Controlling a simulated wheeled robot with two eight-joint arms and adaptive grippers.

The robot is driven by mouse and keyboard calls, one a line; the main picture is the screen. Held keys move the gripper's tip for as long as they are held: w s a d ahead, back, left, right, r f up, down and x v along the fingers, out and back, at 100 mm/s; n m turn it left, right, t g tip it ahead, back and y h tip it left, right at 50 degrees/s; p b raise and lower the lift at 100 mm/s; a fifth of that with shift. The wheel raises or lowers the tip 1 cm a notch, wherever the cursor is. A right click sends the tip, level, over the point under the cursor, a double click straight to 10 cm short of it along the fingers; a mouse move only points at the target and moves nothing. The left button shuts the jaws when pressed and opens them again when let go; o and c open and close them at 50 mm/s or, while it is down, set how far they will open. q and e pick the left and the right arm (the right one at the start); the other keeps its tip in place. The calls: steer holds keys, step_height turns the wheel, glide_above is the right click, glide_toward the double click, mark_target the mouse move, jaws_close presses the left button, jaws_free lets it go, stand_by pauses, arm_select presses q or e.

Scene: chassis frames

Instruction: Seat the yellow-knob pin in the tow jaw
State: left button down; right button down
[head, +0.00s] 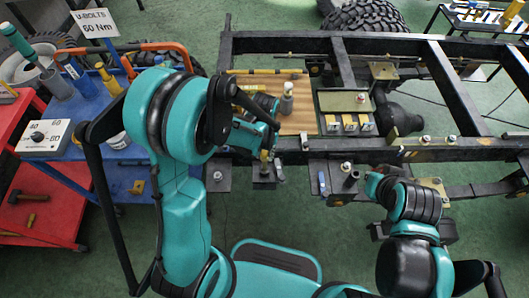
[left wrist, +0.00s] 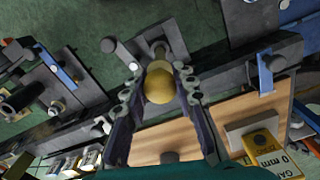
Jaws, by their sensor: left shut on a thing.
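The yellow-knob pin shows its yellow knob in the left wrist view (left wrist: 160,86) and in the head view (head: 264,156). My left gripper (left wrist: 160,78) is shut on the knob, one finger on each side. The dark tow jaw (head: 264,179) sticks out from the near rail of the chassis frame, directly under the knob in the head view. In the left wrist view the tow jaw (left wrist: 170,55) lies just beyond the knob. The knob and fingers hide most of the shaft, so I cannot tell how deep it sits. My right arm is folded at the right; its jaws are not clear.
A blue tool table (head: 95,115) and a red cart (head: 50,195) stand at the left. The green floor before the jaw is clear.

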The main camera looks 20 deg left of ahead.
mark_target(264, 169)
arm_select(q)
steer(key=shift+f+b, duration=3.15)
steer(key=shift+f, duration=0.25)
stand_by(0.9)
steer(key=shift+f, duration=0.95)
stand_by(0.4)
steer(key=c, duration=1.1)
jaws_free()
steer(key=shift+c, duration=0.2)
steer(key=shift+r, duration=0.15)
steer(key=shift+r+p, duration=0.8)
steer(key=shift+r, duration=0.6)
